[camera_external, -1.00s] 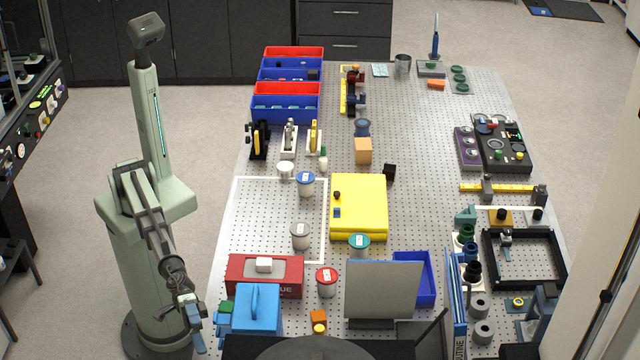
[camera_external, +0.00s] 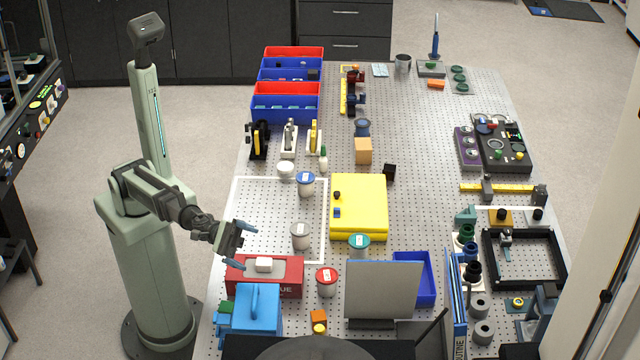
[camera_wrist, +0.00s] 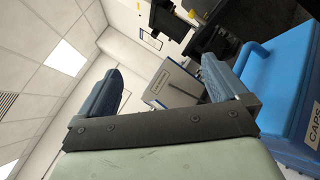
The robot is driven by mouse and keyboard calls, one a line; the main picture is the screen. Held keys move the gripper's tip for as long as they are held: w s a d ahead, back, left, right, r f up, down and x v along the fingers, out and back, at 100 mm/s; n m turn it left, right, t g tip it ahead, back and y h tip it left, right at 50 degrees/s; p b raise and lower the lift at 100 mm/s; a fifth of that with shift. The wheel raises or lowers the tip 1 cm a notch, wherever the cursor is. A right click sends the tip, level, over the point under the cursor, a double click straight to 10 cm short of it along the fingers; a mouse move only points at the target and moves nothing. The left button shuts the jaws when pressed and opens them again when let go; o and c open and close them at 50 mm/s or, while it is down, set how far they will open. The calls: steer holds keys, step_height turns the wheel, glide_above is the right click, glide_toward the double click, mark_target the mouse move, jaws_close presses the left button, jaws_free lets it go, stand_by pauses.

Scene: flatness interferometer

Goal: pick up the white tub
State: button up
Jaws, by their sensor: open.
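A tub with a whitish lid (camera_external: 300,236) stands upright on the perforated table, near the lower right part of the white outlined area. My gripper (camera_external: 240,245) is open and empty, to the left of this tub and apart from it, above the table's left side near the red case. In the wrist view, my gripper (camera_wrist: 165,78) shows two spread blue-grey fingers with nothing between them. The tub cannot be made out in the wrist view.
Tubs with blue (camera_external: 306,184), teal (camera_external: 359,241) and red (camera_external: 327,275) lids stand nearby. The red case (camera_external: 240,285) and blue caps box (camera_external: 257,318) lie in front; the blue box (camera_wrist: 270,85) fills the wrist view's right. A yellow case (camera_external: 358,205) stands right.

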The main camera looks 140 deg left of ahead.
steer(key=s+a+r+n+y, duration=0.1)
steer(key=s+a+n+y, duration=0.25)
steer(key=a+n, duration=0.45)
steer(key=m+g+h, duration=0.7)
steer(key=h, duration=0.6)
glide_above(327, 269)
steer(key=d, duration=0.3)
step_height(327, 269, down, 15)
steer(key=a+f+g, duration=0.1)
steer(key=a+f, duration=0.1)
steer(key=s+a+f+g, duration=0.1)
steer(key=a+f+g, duration=0.1)
steer(key=f, duration=0.1)
steer(key=s+a+f+g, duration=0.1)
steer(key=a+f, duration=0.1)
steer(key=f, duration=0.1)
steer(key=shift+s+a+f+g+h, duration=0.1)
steer(key=shift+s+a+g+h, duration=0.15)
steer(key=shift+g+h, duration=0.1)
steer(key=shift+d+f, duration=0.15)
steer(key=shift+x, duration=3.55)
steer(key=shift+s+d+f, duration=0.1)
steer(key=shift+s, duration=0.15)
